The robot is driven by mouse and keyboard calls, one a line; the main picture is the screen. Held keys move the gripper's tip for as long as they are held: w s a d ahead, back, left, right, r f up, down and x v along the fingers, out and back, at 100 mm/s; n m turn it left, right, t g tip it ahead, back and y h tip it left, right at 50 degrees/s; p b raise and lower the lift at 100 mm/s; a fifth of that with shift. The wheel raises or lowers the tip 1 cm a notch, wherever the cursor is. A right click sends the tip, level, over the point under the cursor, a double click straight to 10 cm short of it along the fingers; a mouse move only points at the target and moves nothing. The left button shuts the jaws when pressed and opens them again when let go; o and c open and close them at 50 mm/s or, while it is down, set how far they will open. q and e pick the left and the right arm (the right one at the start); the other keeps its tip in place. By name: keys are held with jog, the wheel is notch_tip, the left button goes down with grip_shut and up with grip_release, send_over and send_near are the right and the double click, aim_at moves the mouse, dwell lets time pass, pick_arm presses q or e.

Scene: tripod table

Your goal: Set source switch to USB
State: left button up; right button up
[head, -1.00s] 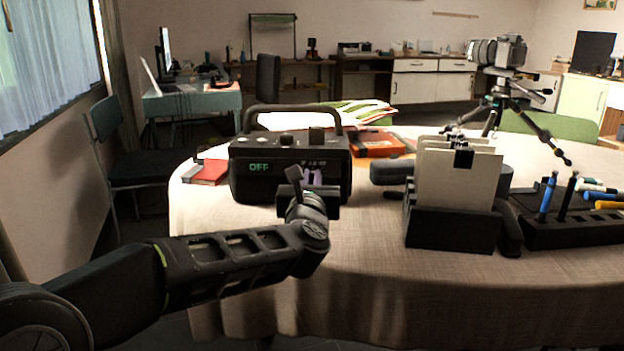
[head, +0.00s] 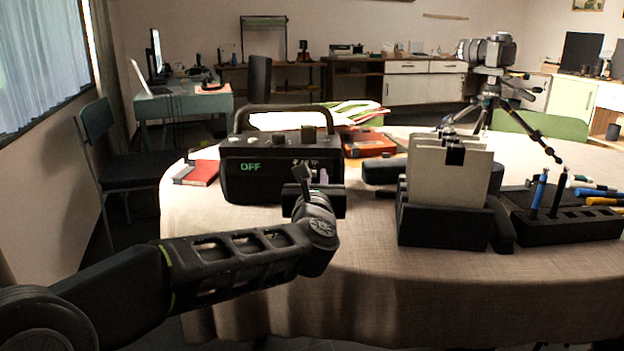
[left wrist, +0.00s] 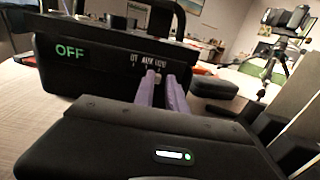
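A black box-shaped device (head: 250,180) with a carry handle stands on the table, its front display reading OFF. The left wrist view shows the device (left wrist: 85,75) close up, with a row of small labels that seem to include AUX and USB. A small pale switch knob (left wrist: 158,77) sits below the labels, by my fingertips. My left gripper (head: 316,174) is at the right part of the device's front. In the left wrist view its two purple fingers (left wrist: 161,80) stand apart with a narrow gap, near the knob; contact is unclear. My right gripper is not in view.
A black holder with pale panels (head: 445,225) stands right of the device. Beyond it are a pen rack (head: 565,228) and a camera on a tripod (head: 490,55). A red book (head: 200,172) lies left of the device. The tablecloth in front is clear.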

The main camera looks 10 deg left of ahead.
pick_arm(q)
jog(key=o, duration=0.3)
jog(key=s, duration=0.2)
jog(key=s+d, duration=0.1)
jog(key=s, duration=0.4)
jog(key=shift+s+d+p, duration=0.25)
jog(key=shift+s+p, duration=0.1)
jog(key=shift+p, duration=0.05)
